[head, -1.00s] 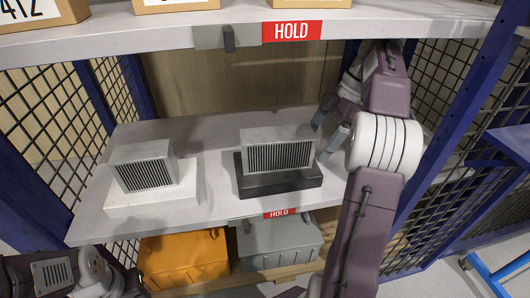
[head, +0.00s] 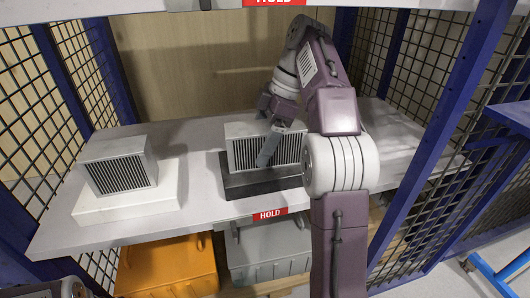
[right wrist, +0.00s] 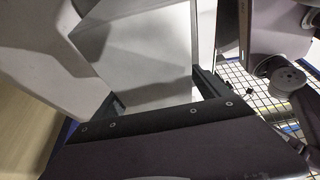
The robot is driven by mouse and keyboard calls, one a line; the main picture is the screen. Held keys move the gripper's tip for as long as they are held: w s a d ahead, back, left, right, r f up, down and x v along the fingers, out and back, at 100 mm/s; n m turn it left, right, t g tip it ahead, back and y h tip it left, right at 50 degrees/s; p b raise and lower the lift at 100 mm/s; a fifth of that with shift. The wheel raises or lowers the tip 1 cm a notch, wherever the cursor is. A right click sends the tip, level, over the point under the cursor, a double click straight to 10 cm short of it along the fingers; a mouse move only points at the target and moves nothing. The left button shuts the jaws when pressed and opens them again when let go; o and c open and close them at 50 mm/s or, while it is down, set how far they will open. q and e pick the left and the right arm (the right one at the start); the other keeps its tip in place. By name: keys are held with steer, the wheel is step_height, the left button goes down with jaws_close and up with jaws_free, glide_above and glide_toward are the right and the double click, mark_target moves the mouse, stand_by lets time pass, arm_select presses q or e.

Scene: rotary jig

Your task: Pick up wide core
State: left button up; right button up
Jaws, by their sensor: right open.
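The wider grey finned block (head: 243,150), which looks like the wide core, sits on a black base on the shelf. A narrower finned block (head: 120,172) sits on a white base to its left. My right gripper (head: 265,138) is at the wider block, reaching down from above, with one finger across its finned front. In the right wrist view the open jaws (right wrist: 162,98) have a pale grey block face (right wrist: 140,60) between them. Contact cannot be told. The block's right end is partly hidden by my right arm.
The grey shelf (head: 75,220) has mesh side walls and blue posts (head: 440,150). A red HOLD label (head: 269,215) is on its front edge. An upper shelf edge (head: 190,15) runs above. Orange (head: 165,268) and grey (head: 265,255) bins stand below. The shelf's right part is clear.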

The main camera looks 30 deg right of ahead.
jaws_close()
steer(key=shift+r, duration=0.15)
steer(key=shift+r+p, duration=0.9)
steer(key=shift+p, duration=0.35)
steer(key=s, duration=0.2)
steer(key=s+a+b, duration=0.1)
steer(key=s, duration=0.3)
steer(key=shift+s+a+f+b, duration=0.2)
steer(key=shift+a+f+b, duration=0.05)
steer(key=shift+b, duration=0.1)
steer(key=s+a+p, duration=0.1)
steer(key=s+a, duration=0.1)
steer(key=s, duration=0.9)
steer(key=shift+a, duration=0.35)
